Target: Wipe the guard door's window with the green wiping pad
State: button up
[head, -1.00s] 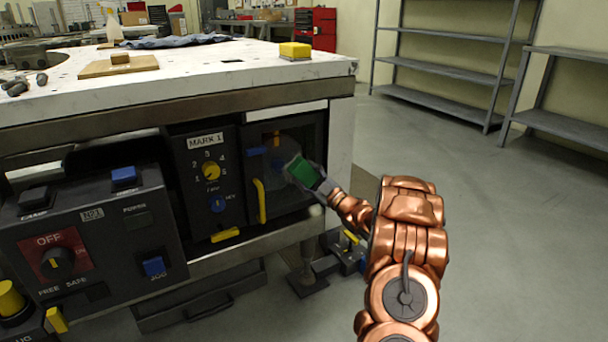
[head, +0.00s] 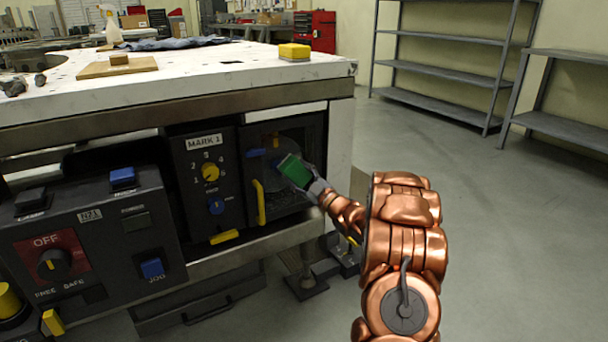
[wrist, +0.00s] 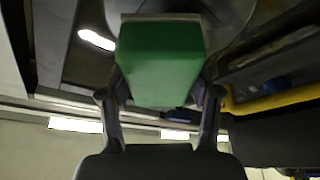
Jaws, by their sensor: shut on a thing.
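The green wiping pad (head: 294,171) is held in my gripper (head: 317,187), in front of the guard door at the right end of the black panel under the table. In the wrist view the pad (wrist: 160,62) sits between both fingers of my gripper (wrist: 162,95), which are shut on it. The guard door's window (head: 296,138) is dark and framed in black, with a yellow handle (head: 260,202) on its left. The pad covers part of the window. I cannot tell whether the pad touches it.
Left of the door is the MARK 1 panel (head: 205,165) with yellow and blue knobs. A control box (head: 90,235) juts out at front left. The white tabletop (head: 200,75) overhangs above and holds a yellow block (head: 294,51). The floor at right is clear up to grey shelves (head: 450,65).

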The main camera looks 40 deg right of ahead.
aim_at(310, 173)
jog(key=shift+w+a+b, duration=0.15)
jog(key=shift+a+b, duration=0.15)
jog(key=shift+a, duration=0.65)
jog(key=shift+w+a+b, duration=0.15)
jog(key=shift+a+b, duration=0.15)
jog(key=shift+a, duration=0.65)
jog(key=shift+r+p, duration=0.35)
jog(key=shift+r, duration=0.45)
jog(key=shift+s+d+p, duration=0.2)
jog(key=shift+d+p, duration=0.15)
jog(key=shift+d, duration=0.6)
jog(key=shift+s+d+p, duration=0.15)
jog(key=shift+d+p, duration=0.15)
jog(key=shift+d, duration=0.65)
jog(key=shift+d+r+p, duration=0.1)
jog(key=shift+d+p, duration=0.65)
jog(key=shift+d, duration=1.15)
jog(key=shift+s+d, duration=0.1)
jog(key=shift+d, duration=0.2)
jog(key=shift+s+a+b, duration=0.2)
jog(key=shift+s+b, duration=0.05)
jog(key=shift+s, duration=0.7)
jog(key=shift+s+a+b, duration=0.15)
jog(key=shift+s+b, duration=0.15)
jog(key=shift+s, duration=0.7)
jog(key=shift+s+a+b, duration=0.2)
jog(key=shift+s+b, duration=0.05)
jog(key=shift+s, duration=0.7)
